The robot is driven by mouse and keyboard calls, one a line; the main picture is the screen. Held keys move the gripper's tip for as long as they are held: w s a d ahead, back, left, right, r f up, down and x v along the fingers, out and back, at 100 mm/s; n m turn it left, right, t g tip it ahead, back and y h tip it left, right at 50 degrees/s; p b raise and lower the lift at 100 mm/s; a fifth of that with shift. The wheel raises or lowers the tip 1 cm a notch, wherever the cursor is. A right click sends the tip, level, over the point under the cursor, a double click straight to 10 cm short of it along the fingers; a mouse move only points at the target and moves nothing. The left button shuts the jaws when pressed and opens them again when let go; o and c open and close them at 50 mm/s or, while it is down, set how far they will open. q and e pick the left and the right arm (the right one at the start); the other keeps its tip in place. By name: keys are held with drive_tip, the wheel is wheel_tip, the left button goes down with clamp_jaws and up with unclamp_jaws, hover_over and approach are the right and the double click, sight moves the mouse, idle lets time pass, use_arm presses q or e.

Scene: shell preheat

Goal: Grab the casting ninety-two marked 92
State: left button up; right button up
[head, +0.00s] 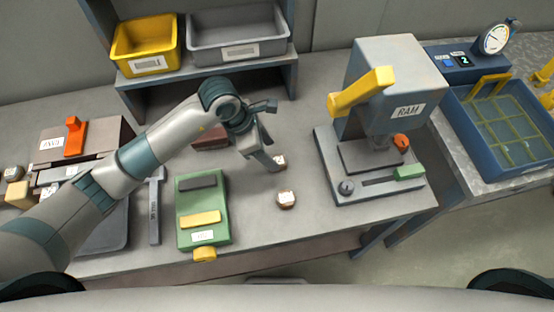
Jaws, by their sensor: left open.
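Two small round castings with pale marked tops stand on the grey bench. One casting (280,160) is right beside my left gripper's fingertips, and the other casting (286,199) is a little nearer the bench's front edge. The marks are too small to read, so I cannot tell which is 92. My left gripper (268,162) reaches down over the bench, open, at the left side of the farther casting. I cannot tell whether it touches the casting. My right gripper is not in view.
A green fixture (222,210) stands left of the castings, and a press labelled RAM (416,82) stands right. A shelf behind holds a yellow bin (148,64) and a grey bin (205,56). A blue basket tank (480,160) is far right. Bench around the nearer casting is clear.

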sight(280, 159)
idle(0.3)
use_arm(q)
drive_tip(key=shift+p+x, duration=0.75)
drive_tip(key=shift+p, duration=0.05)
drive_tip(key=x, duration=0.1)
drive_tip(key=p+x, duration=0.1)
drive_tip(key=x, duration=0.1)
drive_tip(key=shift+a, duration=0.25)
drive_tip(key=shift+d+f, duration=0.1)
drive_tip(key=shift+f, duration=0.35)
drive_tip(key=c, duration=1.2)
